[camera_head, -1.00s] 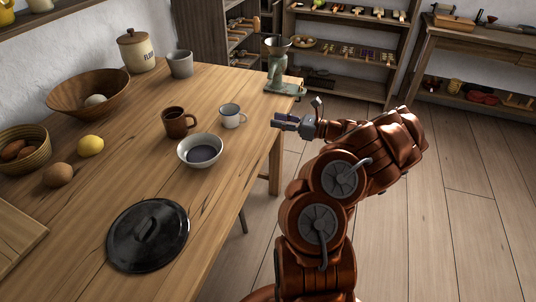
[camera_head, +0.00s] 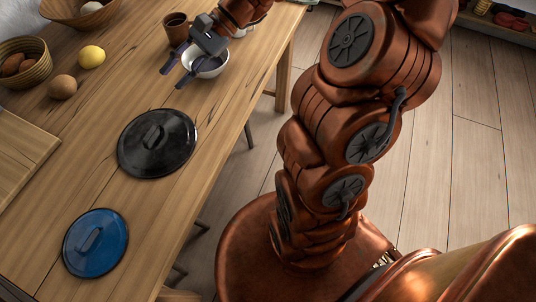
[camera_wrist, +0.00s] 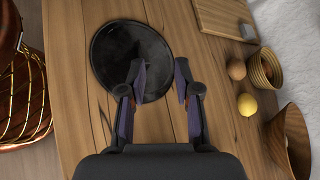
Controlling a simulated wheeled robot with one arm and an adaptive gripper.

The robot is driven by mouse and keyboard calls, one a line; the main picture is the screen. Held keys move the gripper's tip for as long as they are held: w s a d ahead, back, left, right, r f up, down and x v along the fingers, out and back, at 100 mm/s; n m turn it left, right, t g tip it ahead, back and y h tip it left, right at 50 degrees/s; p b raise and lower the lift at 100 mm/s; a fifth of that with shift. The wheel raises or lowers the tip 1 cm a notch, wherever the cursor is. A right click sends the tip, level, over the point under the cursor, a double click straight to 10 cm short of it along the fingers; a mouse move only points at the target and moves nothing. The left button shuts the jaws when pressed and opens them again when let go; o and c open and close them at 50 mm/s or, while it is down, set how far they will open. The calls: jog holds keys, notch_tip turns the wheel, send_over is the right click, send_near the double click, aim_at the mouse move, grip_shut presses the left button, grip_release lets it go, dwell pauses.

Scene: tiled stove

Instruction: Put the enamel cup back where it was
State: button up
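The white enamel cup (camera_head: 242,31) is on the table, mostly hidden behind my forearm in the head view; only a small pale part shows beside the white bowl (camera_head: 214,70). My gripper (camera_head: 172,80) is open and empty above the table, in front of the bowl and pointing towards the black lid (camera_head: 157,143). In the wrist view, my open fingers (camera_wrist: 160,72) have nothing between them, and the black lid (camera_wrist: 125,50) lies beyond and below them. The cup is not visible in the wrist view.
A brown mug (camera_head: 176,28) stands behind the gripper. A blue lid (camera_head: 96,243) lies at the near part of the table. A lemon (camera_head: 91,57), a brown egg-like item (camera_head: 62,87), a basket (camera_head: 24,62) and a board (camera_head: 20,150) are on the left.

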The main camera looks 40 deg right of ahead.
jog(key=s+a+f+n+g+h, duration=0.1)
jog(key=s+a+n+g+h, duration=0.15)
jog(key=s, duration=0.45)
jog(key=s+a+f+n+g+h, duration=0.1)
jog(key=s+a+f+n+h, duration=0.2)
jog(key=s, duration=0.4)
jog(key=s+d+f+n+h, duration=0.1)
jog(key=s+d+n+h, duration=0.4)
jog(key=s+d, duration=0.4)
jog(key=s+h, duration=0.1)
jog(key=s, duration=0.1)
jog(key=shift+s+d+f+t+h, duration=0.25)
jog(key=shift+s+f+t+h, duration=0.1)
jog(key=shift+f, duration=0.05)
jog(key=shift+n, duration=0.25)
jog(key=s+p+v, duration=0.2)
jog(key=p+v, duration=0.9)
jog(key=shift+r+t, duration=0.3)
jog(key=shift+r, duration=0.35)
